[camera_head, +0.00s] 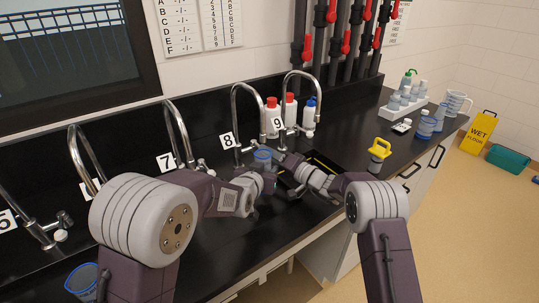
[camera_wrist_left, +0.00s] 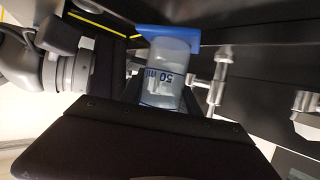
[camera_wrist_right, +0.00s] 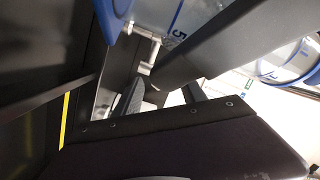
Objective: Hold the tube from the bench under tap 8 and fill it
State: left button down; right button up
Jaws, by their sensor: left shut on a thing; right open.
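The tube (camera_head: 263,155) is clear with a blue rim and shows a 50 ml mark in the left wrist view (camera_wrist_left: 165,72). My left gripper (camera_head: 264,171) is shut on it and holds it about upright. Tap 8 (camera_head: 236,110) is a tall curved spout beside the sign 8 (camera_head: 227,141). The tube appears below the spout's outlet; exact alignment is unclear. No water stream is visible, and I cannot tell the tube's contents. My right gripper (camera_head: 283,158) is open and empty, close to the tube's right; its fingers show in the right wrist view (camera_wrist_right: 165,95).
Tap 9 (camera_head: 284,100) and bottles (camera_head: 272,115) stand behind my right gripper. Tap 7 (camera_head: 180,130) is to the left. A dark sink with yellow edging (camera_head: 322,164) lies beneath. A yellow-topped item (camera_head: 379,150) stands right; a blue-rimmed cup (camera_head: 82,280) stands near left.

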jog(key=shift+w+a, duration=0.1)
jog(key=shift+a, duration=0.05)
grip_shut()
dwell(1.4)
